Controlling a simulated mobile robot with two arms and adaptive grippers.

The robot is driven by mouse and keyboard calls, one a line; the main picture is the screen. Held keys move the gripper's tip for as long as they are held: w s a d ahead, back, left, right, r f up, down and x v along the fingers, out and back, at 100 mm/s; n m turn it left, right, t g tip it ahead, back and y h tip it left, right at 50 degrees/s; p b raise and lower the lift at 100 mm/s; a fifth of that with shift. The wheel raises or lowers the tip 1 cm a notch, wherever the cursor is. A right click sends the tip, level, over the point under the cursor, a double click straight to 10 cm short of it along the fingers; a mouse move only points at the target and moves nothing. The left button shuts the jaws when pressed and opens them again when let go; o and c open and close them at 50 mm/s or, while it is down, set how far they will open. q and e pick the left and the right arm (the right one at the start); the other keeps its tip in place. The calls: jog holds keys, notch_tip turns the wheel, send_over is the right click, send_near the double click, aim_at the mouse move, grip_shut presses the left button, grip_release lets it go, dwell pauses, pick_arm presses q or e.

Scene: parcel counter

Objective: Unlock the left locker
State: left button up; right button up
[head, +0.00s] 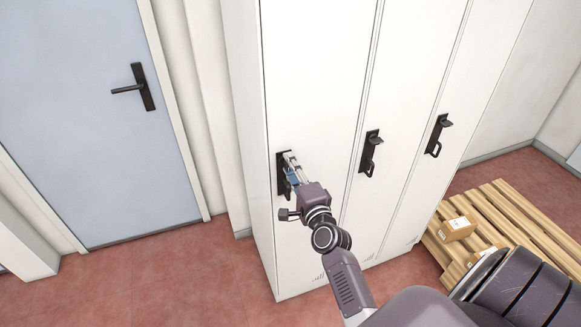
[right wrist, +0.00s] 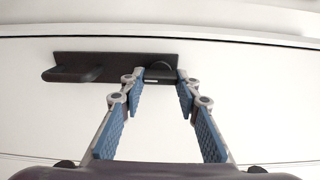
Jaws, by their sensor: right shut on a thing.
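The left locker (head: 308,80) is a tall white door, and it is closed. Its black lock plate (head: 281,180) is partly hidden behind my right gripper (head: 291,167). In the right wrist view the plate (right wrist: 110,62) carries a pull handle (right wrist: 72,74) at its left end and a dark rounded latch knob (right wrist: 159,70) towards its right end. My right gripper (right wrist: 161,84) has its blue-padded fingers on either side of this knob and is shut on it. My left gripper is not in view.
The middle locker plate (head: 371,153) and right locker plate (head: 438,135) stand to the right, both doors closed. A wooden pallet (head: 500,215) with a small carton (head: 457,228) lies at the lower right. A blue-grey door (head: 85,120) is at the left. Red floor (head: 170,275) is clear before it.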

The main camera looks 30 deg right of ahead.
jog(key=o, duration=1.2)
jog(key=shift+c, duration=0.2)
jog(key=v, duration=1.2)
jog(key=shift+f, duration=0.1)
